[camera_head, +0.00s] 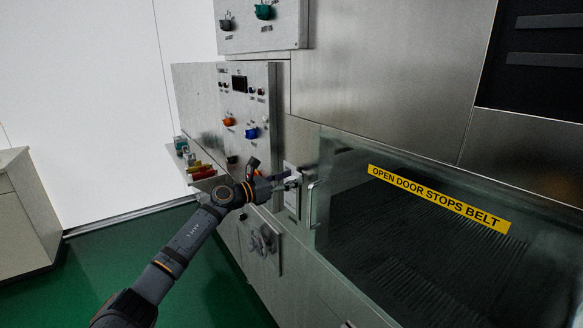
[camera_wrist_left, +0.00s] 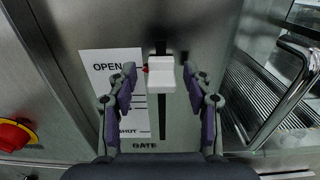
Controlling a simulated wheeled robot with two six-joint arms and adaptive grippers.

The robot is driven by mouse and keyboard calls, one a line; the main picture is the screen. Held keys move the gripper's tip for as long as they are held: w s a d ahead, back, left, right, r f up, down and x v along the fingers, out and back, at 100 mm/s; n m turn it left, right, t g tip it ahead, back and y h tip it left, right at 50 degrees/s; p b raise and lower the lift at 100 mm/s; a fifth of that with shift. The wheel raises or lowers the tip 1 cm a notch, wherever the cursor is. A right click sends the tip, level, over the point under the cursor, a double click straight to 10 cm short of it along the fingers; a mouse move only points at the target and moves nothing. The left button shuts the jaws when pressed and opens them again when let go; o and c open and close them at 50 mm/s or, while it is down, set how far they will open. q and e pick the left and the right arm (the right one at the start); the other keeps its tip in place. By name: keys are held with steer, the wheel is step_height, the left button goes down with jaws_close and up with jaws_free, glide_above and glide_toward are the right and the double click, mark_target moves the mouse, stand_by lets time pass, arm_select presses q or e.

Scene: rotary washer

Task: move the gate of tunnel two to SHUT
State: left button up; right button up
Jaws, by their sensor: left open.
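The gate lever, a pale block-shaped handle (camera_wrist_left: 161,75), sits near the top of a dark vertical slot in the left wrist view. A white label (camera_wrist_left: 112,92) beside the slot reads OPEN at the top and SHUT at the bottom, with GATE printed below. A small red pointer at the handle is close to the OPEN end. My left gripper (camera_wrist_left: 160,82) is open, with one finger on each side of the handle; I cannot tell whether either touches. In the head view my left gripper (camera_head: 290,182) is at the gate plate (camera_head: 291,199), partly covering it. My right gripper is out of view.
A glass door (camera_head: 430,230) with a yellow sign (camera_head: 438,198) and a metal door handle (camera_head: 311,205) is just right of the gate. A control panel (camera_head: 245,105) with knobs stands beyond. Green floor is open at left.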

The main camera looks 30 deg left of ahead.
arm_select(q)
steer(key=shift+w+d, duration=0.2)
steer(key=shift+w, duration=0.2)
steer(key=shift+c, duration=0.4)
jaws_close()
